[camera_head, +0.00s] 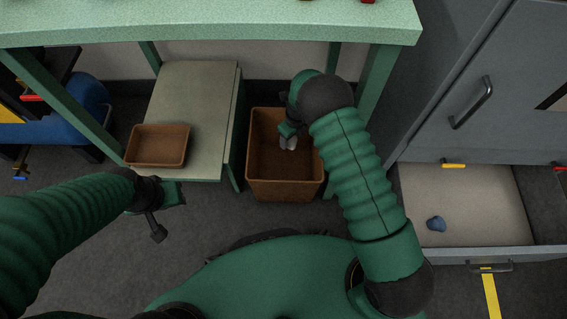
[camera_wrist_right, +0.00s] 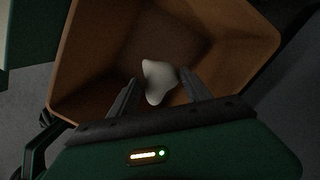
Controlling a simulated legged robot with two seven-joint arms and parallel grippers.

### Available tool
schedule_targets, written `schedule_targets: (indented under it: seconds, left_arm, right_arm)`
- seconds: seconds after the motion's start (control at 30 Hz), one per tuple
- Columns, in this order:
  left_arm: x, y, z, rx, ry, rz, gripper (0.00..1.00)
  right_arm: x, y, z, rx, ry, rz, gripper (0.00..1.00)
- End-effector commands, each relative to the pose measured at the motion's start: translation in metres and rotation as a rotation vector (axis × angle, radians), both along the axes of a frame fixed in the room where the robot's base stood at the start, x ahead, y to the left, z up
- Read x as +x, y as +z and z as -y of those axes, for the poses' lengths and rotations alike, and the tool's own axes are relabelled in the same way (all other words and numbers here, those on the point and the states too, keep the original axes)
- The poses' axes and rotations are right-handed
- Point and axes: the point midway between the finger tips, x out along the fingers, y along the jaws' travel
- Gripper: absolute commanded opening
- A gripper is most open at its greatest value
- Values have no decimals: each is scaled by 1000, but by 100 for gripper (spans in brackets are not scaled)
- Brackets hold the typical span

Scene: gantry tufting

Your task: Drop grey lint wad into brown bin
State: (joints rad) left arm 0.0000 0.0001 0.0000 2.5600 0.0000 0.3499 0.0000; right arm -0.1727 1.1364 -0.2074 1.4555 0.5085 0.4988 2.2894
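The grey lint wad (camera_wrist_right: 158,82) is a pale, lumpy piece between the fingertips of my right gripper (camera_wrist_right: 159,76) in the right wrist view. The right gripper (camera_head: 288,136) appears shut on it, above the mouth of the brown bin (camera_head: 284,188). The wad (camera_head: 290,144) shows just below the fingers in the head view. The bin's walls (camera_wrist_right: 85,70) surround the wad in the wrist view, and no other thing is visible inside. My left gripper (camera_head: 164,209) is at the left, away from the bin; its fingers are too unclear to judge.
A small brown tray (camera_head: 157,147) sits on a low shelf (camera_head: 200,95) left of the bin. A green table (camera_head: 210,28) spans above. Dark floor lies in front of the bin.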

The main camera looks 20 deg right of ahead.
Motion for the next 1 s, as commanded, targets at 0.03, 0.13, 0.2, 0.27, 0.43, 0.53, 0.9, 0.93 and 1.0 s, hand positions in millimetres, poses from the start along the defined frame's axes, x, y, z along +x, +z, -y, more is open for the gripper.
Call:
schedule_targets:
  seconds: [0.03, 0.13, 0.2, 0.27, 0.43, 0.53, 0.9, 0.93, 1.0]
  left_arm:
    - [0, 0, 0, 0, 0, 0, 34]
    - [0, 0, 0, 0, 0, 0, 34]
    - [0, 0, 0, 0, 0, 0, 34]
    - [0, 0, 0, 0, 0, 0, 34]
    - [0, 1, 0, 0, 0, 0, 34]
    - [0, 9, 0, 0, 0, 0, 34]
    - [0, 46, 0, 0, 0, 0, 34]
    - [0, 46, 0, 0, 0, 0, 34]
    - [0, 44, 0, 0, 0, 0, 34]
  right_arm:
    - [0, 0, 0, 0, 0, 0, 64]
    - [0, 0, 0, 0, 0, 0, 75]
    - [0, 0, 0, 0, 0, 0, 75]
    - [0, 0, 0, 0, 0, 0, 75]
    - [0, 2, 0, 0, 0, 0, 75]
    - [-1, 12, 0, 0, 0, 0, 75]
    - [-7, 75, 4, 0, 0, -1, 75]
    - [-7, 75, 4, 0, 0, -1, 75]
    - [-7, 74, 4, 0, 0, -2, 75]
